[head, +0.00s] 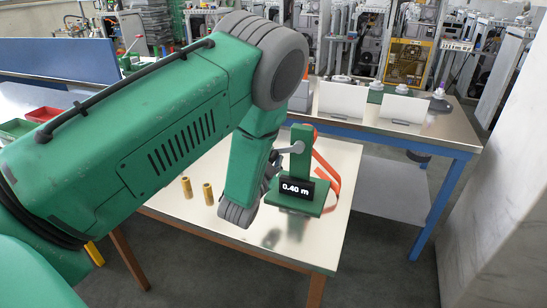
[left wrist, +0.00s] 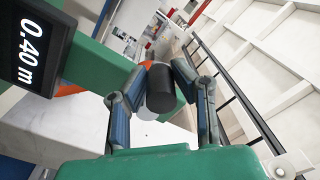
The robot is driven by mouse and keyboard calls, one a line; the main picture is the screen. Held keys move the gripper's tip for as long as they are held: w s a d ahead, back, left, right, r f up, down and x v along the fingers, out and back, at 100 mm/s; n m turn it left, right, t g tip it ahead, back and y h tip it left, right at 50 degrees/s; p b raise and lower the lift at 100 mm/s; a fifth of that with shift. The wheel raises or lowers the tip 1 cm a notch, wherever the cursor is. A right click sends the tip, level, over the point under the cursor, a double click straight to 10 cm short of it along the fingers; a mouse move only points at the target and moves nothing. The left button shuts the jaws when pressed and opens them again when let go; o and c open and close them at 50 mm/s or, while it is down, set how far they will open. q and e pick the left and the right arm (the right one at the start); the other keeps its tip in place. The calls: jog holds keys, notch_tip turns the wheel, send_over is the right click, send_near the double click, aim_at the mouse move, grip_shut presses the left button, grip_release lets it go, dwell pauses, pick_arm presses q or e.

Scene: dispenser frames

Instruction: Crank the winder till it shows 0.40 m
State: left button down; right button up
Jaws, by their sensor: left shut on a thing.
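The winder (head: 300,202) stands on the metal-topped table, with a green base and upright post and an orange band beside it. Its black display (head: 296,189) reads 0.40 m, and the same reading shows large in the left wrist view (left wrist: 30,48). My left gripper (left wrist: 162,74) is shut on the black crank knob (left wrist: 161,92), with one finger on each side. In the head view my left arm and wrist hide most of the gripper and the knob, to the left of the winder post. My right gripper is in neither view.
Two brass-coloured cylinders (head: 208,194) stand on the table (head: 179,213) left of my wrist. A blue-framed bench (head: 445,128) with white panels stands behind right. Red and green bins (head: 43,114) sit at far left. A pale pillar (head: 505,215) rises at right.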

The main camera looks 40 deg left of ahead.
pick_arm(q)
jog(key=c, duration=1.3)
grip_release()
jog(key=shift+d+r, duration=0.1)
jog(key=shift+s, duration=0.1)
jog(key=v, duration=1.1)
jog(key=shift+s+d, duration=0.1)
jog(key=shift+s, duration=0.3)
